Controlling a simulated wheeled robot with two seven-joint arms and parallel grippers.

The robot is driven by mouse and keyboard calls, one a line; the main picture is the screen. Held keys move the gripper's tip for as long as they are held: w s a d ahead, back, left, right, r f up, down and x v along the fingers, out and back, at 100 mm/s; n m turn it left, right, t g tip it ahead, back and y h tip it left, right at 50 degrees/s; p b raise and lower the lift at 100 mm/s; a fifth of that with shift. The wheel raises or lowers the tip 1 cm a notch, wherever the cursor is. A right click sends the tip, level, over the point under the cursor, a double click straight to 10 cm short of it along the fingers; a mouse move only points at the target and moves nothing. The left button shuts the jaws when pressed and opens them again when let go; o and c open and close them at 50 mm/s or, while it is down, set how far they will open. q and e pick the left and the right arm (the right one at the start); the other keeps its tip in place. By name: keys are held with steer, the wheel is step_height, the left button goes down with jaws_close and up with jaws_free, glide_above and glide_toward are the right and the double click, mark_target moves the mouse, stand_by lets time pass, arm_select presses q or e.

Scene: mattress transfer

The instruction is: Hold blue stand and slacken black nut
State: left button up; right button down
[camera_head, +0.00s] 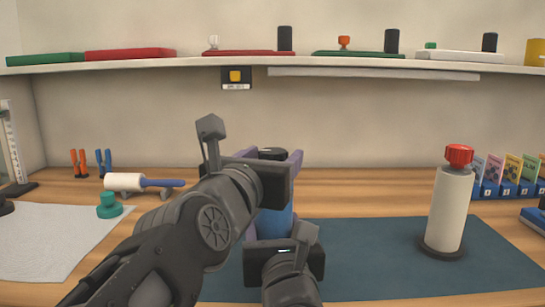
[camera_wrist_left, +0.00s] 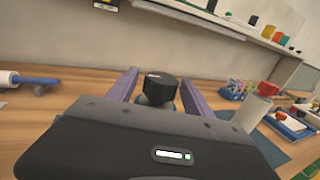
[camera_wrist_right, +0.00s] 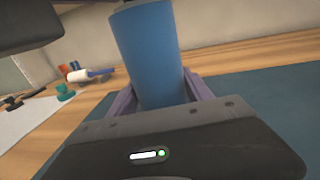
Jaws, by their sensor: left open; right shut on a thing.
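The blue stand (camera_head: 276,222) is upright on the dark mat, partly hidden by my arms in the head view. It fills the middle of the right wrist view (camera_wrist_right: 150,50). My right gripper (camera_wrist_right: 160,100) is shut on the blue stand, its purple fingers on either side of it. The black nut (camera_head: 272,153) sits on top of the stand and shows between the fingers in the left wrist view (camera_wrist_left: 159,88). My left gripper (camera_wrist_left: 155,92) is open, with its purple fingers on both sides of the black nut and gaps visible beside it.
A white cylinder (camera_head: 450,208) with a red knob (camera_head: 459,155) stands on the dark mat (camera_head: 380,255) to the right. A paint roller (camera_head: 125,181), a green knob (camera_head: 109,206) and a white cloth (camera_head: 40,240) lie to the left. A shelf (camera_head: 300,61) runs along the wall.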

arm_select(q)
steer(key=v, duration=0.7)
steer(key=shift+r, duration=0.15)
